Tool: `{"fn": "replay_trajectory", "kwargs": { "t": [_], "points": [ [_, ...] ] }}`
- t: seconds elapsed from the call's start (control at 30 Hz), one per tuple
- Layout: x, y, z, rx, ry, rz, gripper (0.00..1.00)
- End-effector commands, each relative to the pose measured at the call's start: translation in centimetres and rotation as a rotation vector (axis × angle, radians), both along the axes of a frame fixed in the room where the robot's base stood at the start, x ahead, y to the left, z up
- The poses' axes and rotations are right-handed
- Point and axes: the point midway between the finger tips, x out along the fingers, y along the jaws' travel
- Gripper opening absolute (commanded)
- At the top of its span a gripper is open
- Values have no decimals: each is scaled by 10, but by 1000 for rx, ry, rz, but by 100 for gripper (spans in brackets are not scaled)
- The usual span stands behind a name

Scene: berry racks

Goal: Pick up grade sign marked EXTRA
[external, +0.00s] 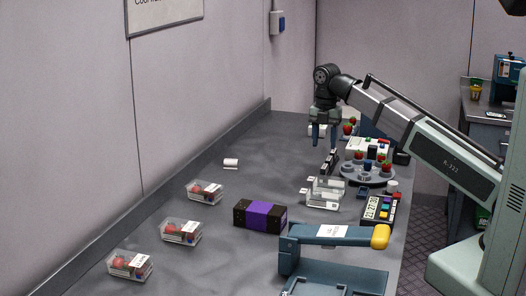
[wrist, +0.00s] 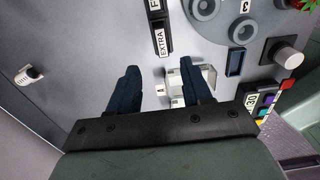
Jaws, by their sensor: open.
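The grade sign marked EXTRA (wrist: 161,42) is a small black piece with a white label, lying just beyond my open fingers in the wrist view. A second black sign with a partly cut-off label (wrist: 154,8) sits right above it there. In the external view the dark signs (external: 331,160) show small beside the round grey rack, and their labels cannot be read. My gripper (external: 324,146) points down above the table near them. In the wrist view its two blue fingers (wrist: 160,70) are apart, with nothing between the tips.
White stands (external: 325,192) sit close to the signs. The round rack (external: 368,174) holds berries.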

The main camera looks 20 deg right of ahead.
Motion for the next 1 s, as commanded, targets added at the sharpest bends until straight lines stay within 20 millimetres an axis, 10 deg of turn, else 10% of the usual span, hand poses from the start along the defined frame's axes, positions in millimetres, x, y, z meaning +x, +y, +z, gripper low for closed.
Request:
{"fn": "replay_trajectory", "kwargs": {
  "t": [1.0],
  "points": [
    [-4,-2,-85,1,-1,-3,49]
  ]
}}
